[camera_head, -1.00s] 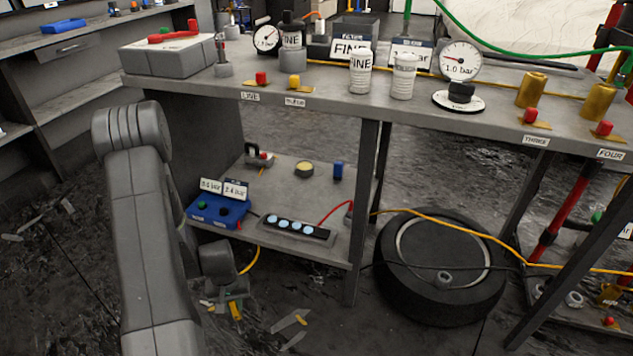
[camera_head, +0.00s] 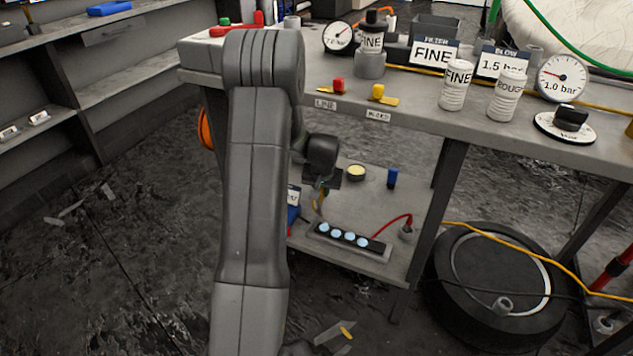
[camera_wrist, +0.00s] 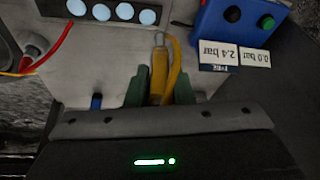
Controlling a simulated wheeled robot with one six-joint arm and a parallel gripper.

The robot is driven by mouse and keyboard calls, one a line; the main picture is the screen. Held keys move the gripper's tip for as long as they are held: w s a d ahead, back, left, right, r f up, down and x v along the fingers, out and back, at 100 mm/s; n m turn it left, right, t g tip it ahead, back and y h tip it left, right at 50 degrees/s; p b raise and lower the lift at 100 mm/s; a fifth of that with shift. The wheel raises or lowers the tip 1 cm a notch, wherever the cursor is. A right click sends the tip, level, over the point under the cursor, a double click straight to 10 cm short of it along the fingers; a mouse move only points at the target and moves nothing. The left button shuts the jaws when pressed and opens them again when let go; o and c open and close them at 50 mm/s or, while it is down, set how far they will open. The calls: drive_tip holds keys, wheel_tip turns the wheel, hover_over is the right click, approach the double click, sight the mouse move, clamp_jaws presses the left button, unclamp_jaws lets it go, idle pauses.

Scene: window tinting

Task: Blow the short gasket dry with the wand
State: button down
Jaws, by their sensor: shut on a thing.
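My gripper (camera_head: 318,195) is in front of the lower shelf, partly hidden by my arm. In the wrist view its green fingers (camera_wrist: 158,92) are shut on a yellow-orange tool (camera_wrist: 158,75) with a thin metal tip, which looks like the wand. A yellow hose (camera_wrist: 177,65) curves beside it. The tip points toward the shelf (camera_head: 370,208) and a dark strip of several pale round discs (camera_head: 345,237); I cannot tell its exact distance from them. I cannot make out the short gasket for certain in either view.
A blue box with knobs (camera_wrist: 243,22) and bar labels is on the shelf, close to my gripper. A red cable (camera_head: 397,219), a round tin (camera_head: 356,173) and a blue object (camera_head: 392,178) are there too. The bench top (camera_head: 430,115) overhangs; a tire (camera_head: 490,290) lies right.

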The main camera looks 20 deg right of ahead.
drive_tip(key=shift+w+d, duration=0.1)
drive_tip(key=shift+w, duration=0.05)
drive_tip(key=shift+f+b, duration=1.9)
drive_tip(key=shift+f, duration=0.95)
drive_tip(key=shift+f+b, duration=0.55)
drive_tip(key=shift+f, duration=0.25)
drive_tip(key=s+d+b, duration=0.4)
drive_tip(key=s+d, duration=0.8)
drive_tip(key=s, duration=0.2)
drive_tip(key=shift+s+b, duration=0.25)
drive_tip(key=shift+b, duration=0.15)
drive_tip(key=shift+w, duration=0.1)
